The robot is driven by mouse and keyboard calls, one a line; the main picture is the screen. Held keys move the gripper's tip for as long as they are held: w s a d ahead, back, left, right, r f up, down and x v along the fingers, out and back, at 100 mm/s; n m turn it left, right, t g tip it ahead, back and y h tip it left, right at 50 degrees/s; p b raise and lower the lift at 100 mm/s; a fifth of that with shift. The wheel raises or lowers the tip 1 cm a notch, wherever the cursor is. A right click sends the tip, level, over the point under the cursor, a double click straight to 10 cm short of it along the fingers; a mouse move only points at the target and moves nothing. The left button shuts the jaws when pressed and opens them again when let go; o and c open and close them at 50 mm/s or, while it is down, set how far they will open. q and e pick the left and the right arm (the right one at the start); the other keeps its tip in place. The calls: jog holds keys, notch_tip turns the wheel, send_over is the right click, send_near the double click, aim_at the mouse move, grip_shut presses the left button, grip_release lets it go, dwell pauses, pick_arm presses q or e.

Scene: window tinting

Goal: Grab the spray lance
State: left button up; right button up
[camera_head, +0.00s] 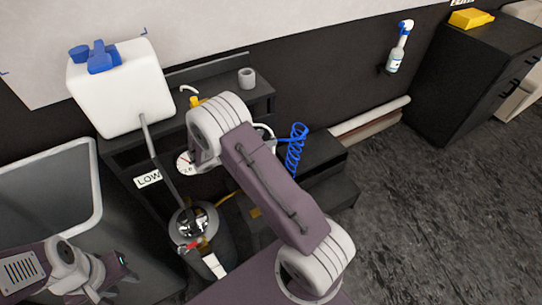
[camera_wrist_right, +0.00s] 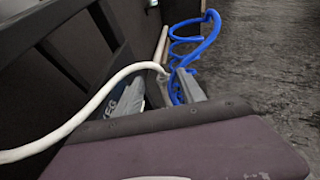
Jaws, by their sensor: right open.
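I cannot pick out the spray lance for certain. A thin grey rod (camera_head: 158,155) slants from the white tank (camera_head: 120,88) down toward a metal keg (camera_head: 193,228). A blue coiled hose (camera_head: 295,150) hangs beside the dark shelf; it also shows in the right wrist view (camera_wrist_right: 192,45). A white hose (camera_wrist_right: 85,118) curves across that view toward the jaws. My right gripper (camera_wrist_right: 172,86) is open, with its grey fingers close to the white and blue hoses; my arm hides it in the head view. My left gripper (camera_head: 122,275) is at lower left, its jaws unclear.
A grey bin (camera_head: 95,190) stands at left. A dark shelf unit (camera_head: 262,92) holds a grey cup (camera_head: 247,78). A spray bottle (camera_head: 396,58) hangs on the wall. A dark cabinet (camera_head: 465,85) stands at right. The floor (camera_head: 425,210) at right is clear.

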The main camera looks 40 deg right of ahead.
aim_at(275, 137)
jog(key=shift+x, duration=1.05)
jog(key=x, duration=0.5)
jog(key=shift+s+d, duration=0.1)
jog(key=shift+s, duration=0.1)
grip_shut()
